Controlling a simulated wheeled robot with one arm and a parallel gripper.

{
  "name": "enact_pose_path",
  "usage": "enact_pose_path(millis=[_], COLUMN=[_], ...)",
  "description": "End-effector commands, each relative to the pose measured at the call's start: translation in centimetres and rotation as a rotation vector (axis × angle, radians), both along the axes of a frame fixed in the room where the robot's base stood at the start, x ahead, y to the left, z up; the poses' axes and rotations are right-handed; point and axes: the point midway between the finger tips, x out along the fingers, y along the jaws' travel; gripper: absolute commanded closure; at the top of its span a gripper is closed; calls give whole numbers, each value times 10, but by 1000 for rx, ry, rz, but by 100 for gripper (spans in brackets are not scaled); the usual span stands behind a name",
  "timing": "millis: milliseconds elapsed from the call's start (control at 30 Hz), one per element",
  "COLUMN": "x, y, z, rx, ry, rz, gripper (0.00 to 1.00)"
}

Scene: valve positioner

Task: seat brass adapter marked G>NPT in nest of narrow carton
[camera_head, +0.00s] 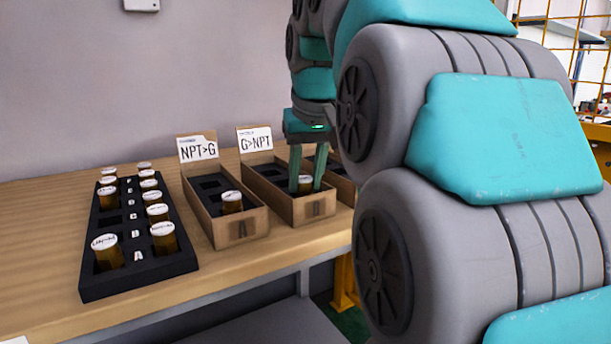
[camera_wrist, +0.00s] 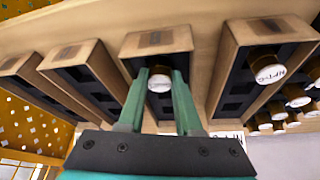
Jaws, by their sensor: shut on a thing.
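My gripper (camera_head: 306,187) reaches down into the front end of the carton with the G>NPT card (camera_head: 314,209). Its two green fingers are shut on a brass adapter (camera_head: 305,182) with a white cap. In the wrist view, the adapter (camera_wrist: 160,80) sits between the fingertips (camera_wrist: 161,75) at the front compartment of that carton (camera_wrist: 157,41). The marking on its cap is not readable. The fingers partly hide the adapter, and I cannot tell whether it rests fully in the nest.
Left of it, the NPT>G carton (camera_head: 240,231) holds one brass adapter (camera_head: 232,203) in its front compartment. A black rack (camera_head: 140,277) with several capped adapters stands further left. More cartons (camera_wrist: 81,67) stand on the other side, empty where visible. Bare table lies in front.

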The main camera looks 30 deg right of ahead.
Motion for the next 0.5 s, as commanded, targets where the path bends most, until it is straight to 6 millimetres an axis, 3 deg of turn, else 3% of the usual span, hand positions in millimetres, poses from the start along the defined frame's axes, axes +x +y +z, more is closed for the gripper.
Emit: enact_pose_path(millis=[33, 333, 500], x=[0, 0, 0], y=[0, 0, 0], z=[0, 0, 0], rx=[0, 0, 0], ry=[0, -1, -1], rz=[0, 0, 0], gripper=[66, 32, 32])
